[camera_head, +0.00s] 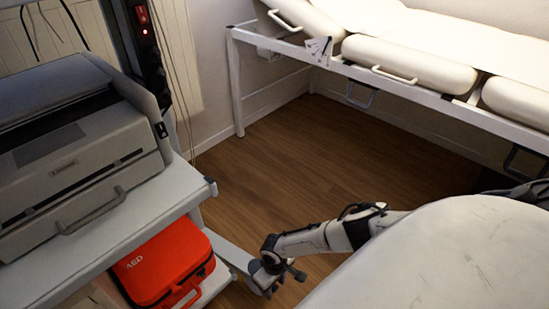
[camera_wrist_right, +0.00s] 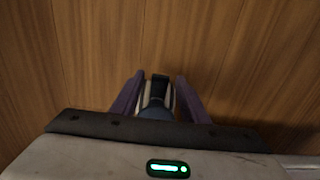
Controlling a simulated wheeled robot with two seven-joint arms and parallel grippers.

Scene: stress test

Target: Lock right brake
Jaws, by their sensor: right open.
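The cart (camera_head: 205,185) stands at the left. The lower end of its leg (camera_head: 232,255) reaches down to the floor beside my right gripper (camera_head: 284,279). The caster and its brake are mostly hidden there by my gripper and wrist. In the right wrist view, a caster-like part (camera_wrist_right: 157,95) with a dark tab and pale sides sits between the two purple fingers of my right gripper (camera_wrist_right: 158,82). The fingers are apart, one on each side of it. I cannot tell whether they touch it, or how the brake stands. My left gripper is not in view.
A grey machine (camera_head: 85,150) sits on the cart's upper shelf, with a red AED case (camera_head: 165,262) below. A padded white bench (camera_head: 410,65) runs along the back right. The wooden floor (camera_head: 280,170) between is clear.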

